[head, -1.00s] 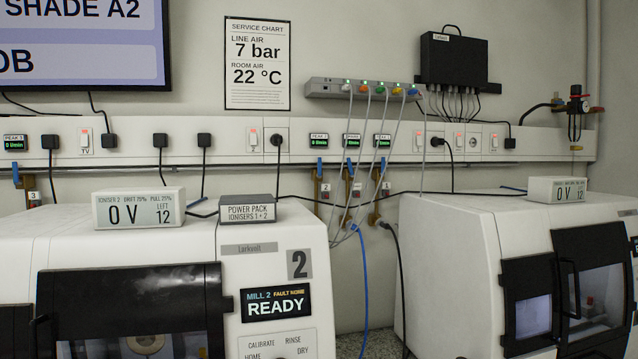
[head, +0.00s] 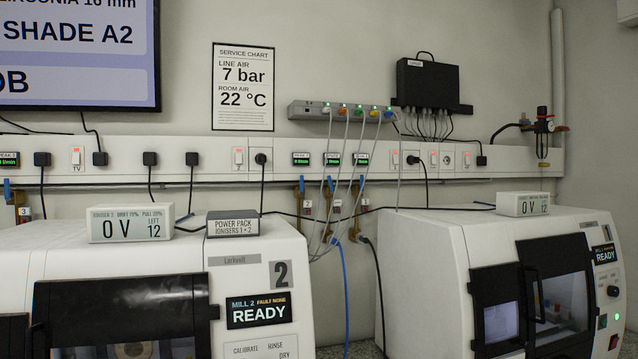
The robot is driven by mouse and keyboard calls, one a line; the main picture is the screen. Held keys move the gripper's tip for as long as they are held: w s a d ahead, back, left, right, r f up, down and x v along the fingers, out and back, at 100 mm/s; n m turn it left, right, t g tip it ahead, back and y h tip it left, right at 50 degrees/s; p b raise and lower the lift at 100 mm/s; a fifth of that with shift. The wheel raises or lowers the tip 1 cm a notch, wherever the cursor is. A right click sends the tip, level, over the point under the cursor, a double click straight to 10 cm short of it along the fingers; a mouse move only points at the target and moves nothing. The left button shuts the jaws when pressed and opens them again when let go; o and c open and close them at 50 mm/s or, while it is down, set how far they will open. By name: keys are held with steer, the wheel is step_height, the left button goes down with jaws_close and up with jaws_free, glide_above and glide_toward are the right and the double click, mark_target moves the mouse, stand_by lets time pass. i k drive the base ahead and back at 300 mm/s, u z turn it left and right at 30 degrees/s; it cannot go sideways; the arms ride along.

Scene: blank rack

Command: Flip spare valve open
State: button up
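Three brass valves with blue handles hang under the white wall trunking in the middle of the head view: a left one (head: 308,208), a middle one (head: 337,208) and a right one (head: 364,206). Each sits below a small green-lit display. The middle display (head: 332,159) seems to be labelled SPARE, but its lettering is too small to be sure. The blue handles look roughly upright; their exact angle is hard to tell. Thin grey cables partly cross the valves. My gripper is not in view.
Mill 2 (head: 250,270) stands front left with a power pack (head: 233,224) on top. Another mill (head: 425,265) stands right. Between them a blue hose (head: 343,290) and a black cable hang in a narrow gap. Grey cables drop from a hub (head: 310,108). Another valve is at far left.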

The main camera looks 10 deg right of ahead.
mark_target(332, 190)
steer(key=z, duration=0.1)
steer(key=i, duration=0.85)
steer(key=u, duration=0.1)
